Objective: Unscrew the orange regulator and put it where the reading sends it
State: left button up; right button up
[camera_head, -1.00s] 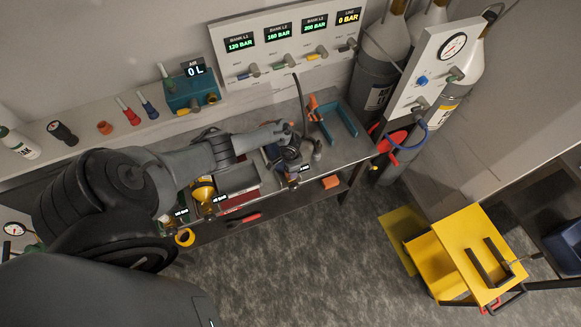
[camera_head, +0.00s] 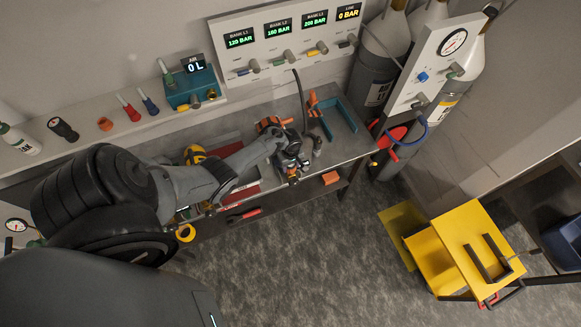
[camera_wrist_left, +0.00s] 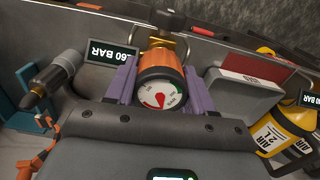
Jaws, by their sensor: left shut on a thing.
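In the left wrist view the orange regulator (camera_wrist_left: 160,82), with a white round gauge face, sits between the two purple fingers of my left gripper (camera_wrist_left: 155,90). The fingers are shut on its sides. A brass fitting shows directly behind the regulator; I cannot tell whether they are still joined. A small display (camera_wrist_left: 110,52) beside it ends in "60 BAR", its left part cut by the view or too small to read surely. In the head view my left gripper (camera_head: 290,160) is over the bench's front edge and mostly hides the regulator. My right gripper is not in view.
A wall panel (camera_head: 287,62) reads 120, 160, 200 and 0 BAR. A teal box (camera_head: 190,90) has a display reading 0 L. A yellow bottle (camera_wrist_left: 282,135) and a red-topped tray (camera_wrist_left: 255,68) are close by. A blue U-shaped holder (camera_head: 340,118) and yellow cart (camera_head: 470,235) are rightward.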

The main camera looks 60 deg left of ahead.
pick_arm(q)
jog(key=o, duration=1.2)
